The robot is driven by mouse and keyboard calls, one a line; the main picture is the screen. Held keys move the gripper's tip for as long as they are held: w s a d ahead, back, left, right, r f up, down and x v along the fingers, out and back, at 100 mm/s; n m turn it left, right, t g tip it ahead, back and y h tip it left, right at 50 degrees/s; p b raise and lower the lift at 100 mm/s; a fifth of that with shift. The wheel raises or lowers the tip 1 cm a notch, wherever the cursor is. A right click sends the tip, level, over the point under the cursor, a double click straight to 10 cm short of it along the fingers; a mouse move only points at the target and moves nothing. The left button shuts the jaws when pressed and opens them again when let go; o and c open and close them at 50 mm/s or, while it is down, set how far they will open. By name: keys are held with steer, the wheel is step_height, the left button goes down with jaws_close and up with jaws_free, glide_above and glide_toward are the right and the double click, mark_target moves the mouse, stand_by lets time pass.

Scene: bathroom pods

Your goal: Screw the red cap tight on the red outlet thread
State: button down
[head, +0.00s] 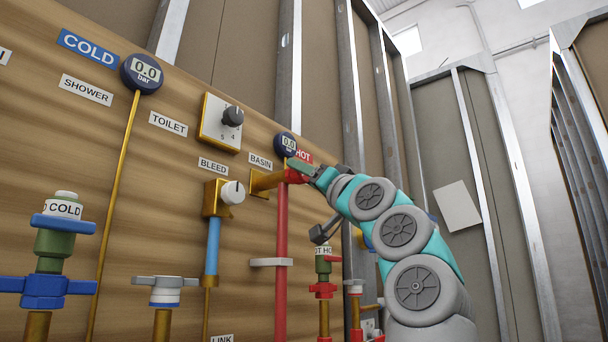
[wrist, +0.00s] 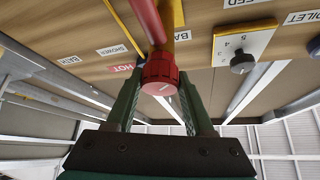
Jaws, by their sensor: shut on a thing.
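The red cap (wrist: 160,75) is ribbed and sits at the end of the brass outlet (head: 265,182) beside the BASIN label. My gripper (wrist: 159,80) has one green finger on each side of the cap and is shut on it. In the head view the red cap (head: 294,176) shows partly, at the tip of my gripper (head: 303,172). The outlet thread is hidden under the cap, so I cannot tell how far it is screwed on.
A red pipe (head: 281,232) runs vertically close by the outlet. A gauge reading 0.0 (head: 287,144) is just above. The white BLEED knob (head: 232,192) and a dial plate (head: 221,122) are to the left. Metal studs (head: 352,90) stand behind my arm.

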steer(key=shift+d+m+h+b, duration=0.1)
steer(key=shift+m+h+b, duration=0.2)
steer(key=shift+m, duration=0.3)
steer(key=shift+f+m+t, duration=0.1)
steer(key=shift+m+t, duration=0.2)
steer(key=shift+r+m+h, duration=0.25)
steer(key=shift+m+h, duration=0.05)
steer(key=shift+h, duration=0.1)
steer(key=shift+f+m+h, duration=0.1)
steer(key=shift+m+h, duration=0.3)
steer(key=shift+m, duration=0.2)
steer(key=shift+r+m+h+p, duration=0.2)
steer(key=shift+m+h+p, duration=0.15)
steer(key=shift+p, duration=0.2)
steer(key=shift+f+m, duration=0.1)
steer(key=shift+m, duration=0.25)
steer(key=shift+f+t+h, duration=0.15)
steer(key=shift+t+h, duration=0.15)
steer(key=shift+h, duration=0.05)
steer(key=shift+r+m+p, duration=0.2)
steer(key=shift+m+p, duration=0.2)
steer(key=shift+p, duration=0.4)
steer(key=shift+m+p, duration=0.3)
steer(key=shift+p, duration=0.25)
